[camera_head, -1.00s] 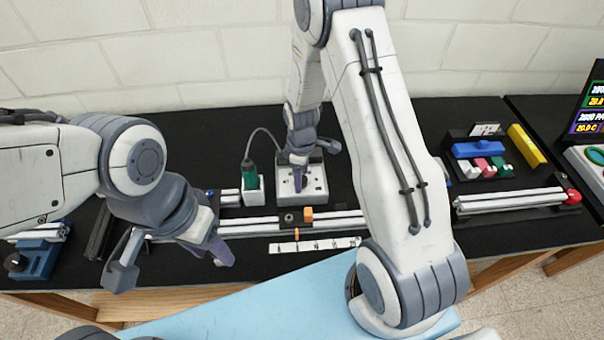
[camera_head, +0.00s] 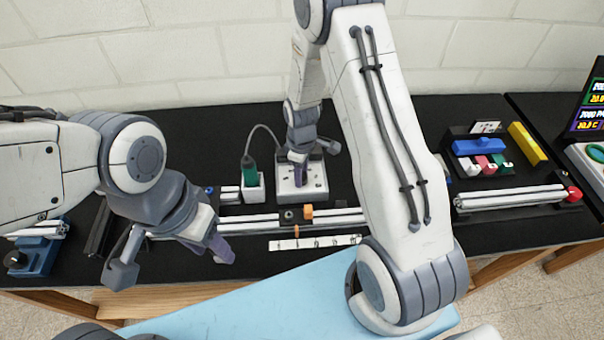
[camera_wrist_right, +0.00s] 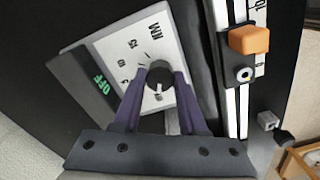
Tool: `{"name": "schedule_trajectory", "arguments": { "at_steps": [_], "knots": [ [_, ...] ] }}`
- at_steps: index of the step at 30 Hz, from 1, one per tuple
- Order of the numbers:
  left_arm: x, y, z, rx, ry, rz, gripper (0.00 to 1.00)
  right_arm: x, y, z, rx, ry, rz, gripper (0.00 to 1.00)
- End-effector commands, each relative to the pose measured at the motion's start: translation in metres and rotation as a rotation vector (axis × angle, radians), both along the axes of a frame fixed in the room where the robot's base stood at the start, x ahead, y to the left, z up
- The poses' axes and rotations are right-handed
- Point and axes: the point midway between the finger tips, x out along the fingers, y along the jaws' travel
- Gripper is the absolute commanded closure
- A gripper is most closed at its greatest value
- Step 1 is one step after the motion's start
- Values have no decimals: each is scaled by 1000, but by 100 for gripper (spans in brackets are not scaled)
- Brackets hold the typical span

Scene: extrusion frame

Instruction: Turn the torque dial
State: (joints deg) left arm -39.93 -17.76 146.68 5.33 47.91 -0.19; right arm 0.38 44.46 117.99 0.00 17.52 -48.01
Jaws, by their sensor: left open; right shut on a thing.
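The torque dial is a dark round knob (camera_wrist_right: 159,75) on a pale box with printed numbers and the letters NM, seen in the right wrist view. A small dark display on the box shows green characters. In the head view the box (camera_head: 317,186) stands on the black bench behind the rails. My right gripper (camera_wrist_right: 159,80) is shut on the knob, one finger on each side; it also shows in the head view (camera_head: 299,178), partly hiding the dial. My left gripper (camera_head: 222,250) is open and empty, above the bench's front edge at the left.
A green-handled tool (camera_head: 249,172) with a cable stands in a white holder left of the box. Silver rails with an orange block (camera_head: 308,211) lie in front. Coloured parts (camera_head: 480,150) and a screen (camera_head: 590,108) are at the right.

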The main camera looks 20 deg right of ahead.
Motion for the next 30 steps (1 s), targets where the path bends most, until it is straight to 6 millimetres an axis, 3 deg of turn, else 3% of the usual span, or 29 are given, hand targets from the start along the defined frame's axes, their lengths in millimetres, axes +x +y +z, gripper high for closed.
{"name": "schedule_trajectory", "arguments": {
  "at_steps": [18, 30],
  "knots": [
    [0, 0, -14, 0, 0, 3, 50, 0, -1, 0, 0, 0, -415, 100],
    [0, 0, -15, 0, 0, 3, 50, 0, -1, 1, -1, 1, -502, 100]
  ]
}}
